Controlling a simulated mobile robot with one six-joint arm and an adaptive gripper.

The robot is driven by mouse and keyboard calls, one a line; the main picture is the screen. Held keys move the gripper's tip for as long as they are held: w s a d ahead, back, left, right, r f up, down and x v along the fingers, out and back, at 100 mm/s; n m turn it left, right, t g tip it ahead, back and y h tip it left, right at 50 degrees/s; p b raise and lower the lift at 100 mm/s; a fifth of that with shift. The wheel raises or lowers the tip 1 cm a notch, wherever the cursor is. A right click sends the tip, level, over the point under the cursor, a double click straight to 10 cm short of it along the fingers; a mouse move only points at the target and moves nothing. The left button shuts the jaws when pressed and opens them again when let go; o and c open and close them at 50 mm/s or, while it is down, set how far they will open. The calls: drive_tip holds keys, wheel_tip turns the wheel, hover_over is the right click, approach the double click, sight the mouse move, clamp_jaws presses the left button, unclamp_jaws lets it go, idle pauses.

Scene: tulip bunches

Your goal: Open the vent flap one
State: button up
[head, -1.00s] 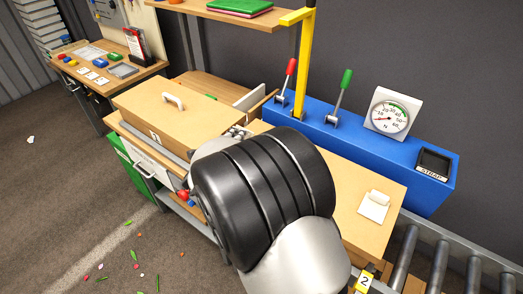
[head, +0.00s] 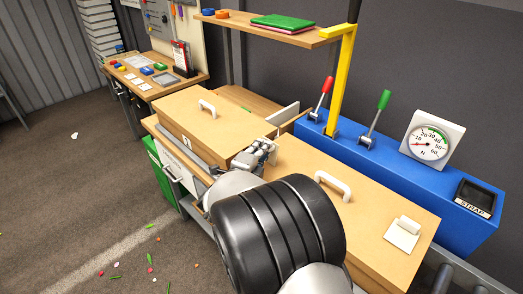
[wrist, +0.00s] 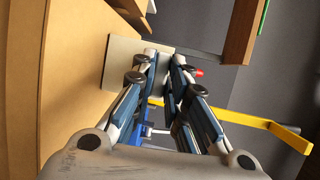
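Vent flap one (wrist: 118,62) appears to be the pale square plate just beyond my fingertips in the wrist view. In the head view it is hidden behind my gripper (head: 266,150), which is low over the right end of the wooden case (head: 180,110) marked 1. In the wrist view a narrow gap shows between the two fingers of my gripper (wrist: 163,68), with the plate's edge behind them. Any tab on this plate is hidden by the fingers, and I cannot tell whether they touch it.
A second wooden case (head: 375,205) has a handle and a similar plate (head: 403,233). A blue console (head: 400,165) with red and green levers and a gauge (head: 433,138) stands behind. A yellow post (head: 341,80) rises near my gripper. Open floor lies at left.

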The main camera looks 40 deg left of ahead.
drive_tip(key=o, duration=0.4)
drive_tip(key=shift+s, duration=0.1)
drive_tip(key=v, duration=1.2)
